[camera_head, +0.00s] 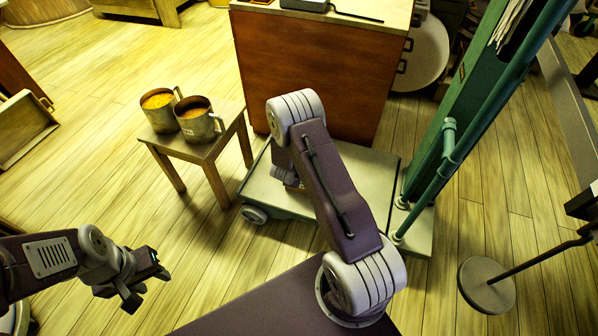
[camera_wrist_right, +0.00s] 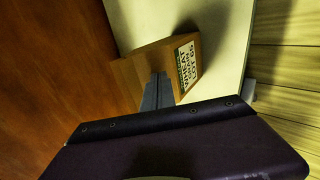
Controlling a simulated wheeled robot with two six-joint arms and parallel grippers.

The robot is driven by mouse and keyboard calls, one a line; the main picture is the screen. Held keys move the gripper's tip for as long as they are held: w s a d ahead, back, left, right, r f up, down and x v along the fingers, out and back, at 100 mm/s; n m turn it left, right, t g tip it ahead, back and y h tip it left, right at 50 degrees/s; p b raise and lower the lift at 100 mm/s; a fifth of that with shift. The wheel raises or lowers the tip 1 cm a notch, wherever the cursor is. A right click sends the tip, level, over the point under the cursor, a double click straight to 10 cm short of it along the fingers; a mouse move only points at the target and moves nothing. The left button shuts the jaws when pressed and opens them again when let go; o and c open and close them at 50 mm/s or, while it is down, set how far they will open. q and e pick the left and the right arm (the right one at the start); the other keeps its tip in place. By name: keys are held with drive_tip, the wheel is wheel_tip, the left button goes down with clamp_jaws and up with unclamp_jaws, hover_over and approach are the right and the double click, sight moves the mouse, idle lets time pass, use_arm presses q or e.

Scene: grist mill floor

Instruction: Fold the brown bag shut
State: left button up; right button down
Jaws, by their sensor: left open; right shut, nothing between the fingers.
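The brown bag (camera_wrist_right: 150,58) shows in the right wrist view as a boxy brown shape with a pale printed label (camera_wrist_right: 187,65). It rests on a pale platform (camera_wrist_right: 222,30). Only a sliver of brown shows beside my right arm in the head view; the arm hides the rest. My right gripper (camera_wrist_right: 160,78) is shut and empty, its fingertips overlapping the bag in the picture; I cannot tell whether they touch. I cannot make out whether the bag's top is folded. My left gripper (camera_head: 146,281) is open and empty over the floor at lower left, far from the bag.
The wheeled platform (camera_head: 345,165) joins a green column (camera_head: 455,130) at right. A wooden cabinet (camera_head: 310,70) stands behind it. Two filled metal mugs (camera_head: 160,112) stand on a small wooden table (camera_head: 205,148) at left. A round-based stand (camera_head: 487,285) is at right.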

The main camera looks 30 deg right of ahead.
drive_tip(key=shift+r, duration=0.1)
idle(0.3)
drive_tip(key=s+a+r+p, duration=0.1)
drive_tip(key=p, duration=0.1)
drive_tip(key=s+a+r+p, duration=0.2)
drive_tip(key=shift+s+a, duration=0.25)
drive_tip(key=shift+f, duration=0.1)
idle(0.3)
